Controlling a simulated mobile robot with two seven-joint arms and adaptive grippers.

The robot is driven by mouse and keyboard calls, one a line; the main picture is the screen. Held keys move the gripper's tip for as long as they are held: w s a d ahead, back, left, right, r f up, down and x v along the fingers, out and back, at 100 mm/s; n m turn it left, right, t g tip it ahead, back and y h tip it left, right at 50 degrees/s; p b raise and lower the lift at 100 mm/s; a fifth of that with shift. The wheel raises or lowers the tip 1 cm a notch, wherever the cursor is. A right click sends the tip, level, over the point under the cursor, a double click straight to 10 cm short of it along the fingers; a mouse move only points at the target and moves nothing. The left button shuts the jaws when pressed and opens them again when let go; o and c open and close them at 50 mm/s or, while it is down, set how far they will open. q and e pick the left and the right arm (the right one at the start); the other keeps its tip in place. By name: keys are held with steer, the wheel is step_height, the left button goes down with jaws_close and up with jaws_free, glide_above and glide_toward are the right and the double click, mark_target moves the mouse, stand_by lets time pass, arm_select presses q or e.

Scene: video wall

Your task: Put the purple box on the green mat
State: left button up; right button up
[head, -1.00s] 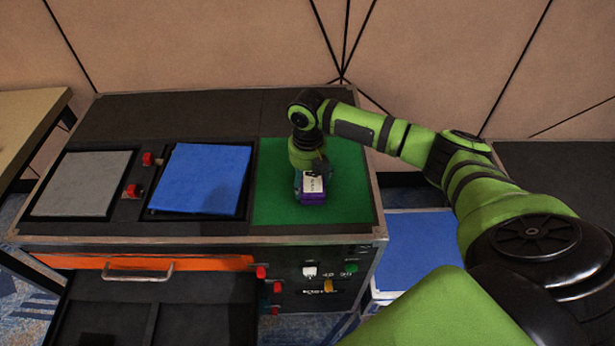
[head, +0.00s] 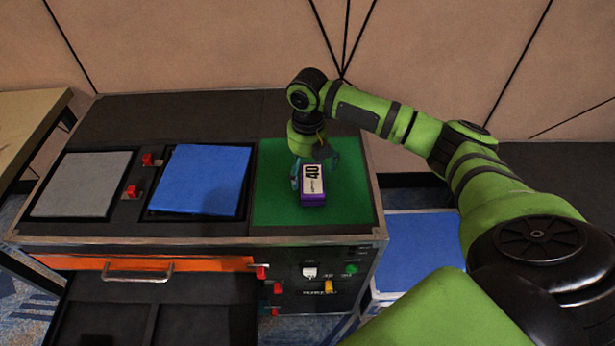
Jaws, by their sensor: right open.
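The purple box (head: 312,185) with a white label on top rests on the green mat (head: 350,211), near the mat's middle. My right gripper (head: 314,178) is just above and around the far part of the box, with its jaws open. Its fingers show on both sides of the box, and I cannot tell whether they touch it. My left gripper is not in view.
A blue panel (head: 201,180) and a grey panel (head: 83,185) lie left of the mat, with red switches (head: 133,191) between them. An orange-fronted drawer (head: 200,265) stands open below. A blue-topped box (head: 418,250) sits on the floor at the right.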

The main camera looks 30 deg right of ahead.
mark_target(308, 179)
step_height(308, 179, up, 8)
steer(key=shift+f, duration=0.25)
stand_by(0.5)
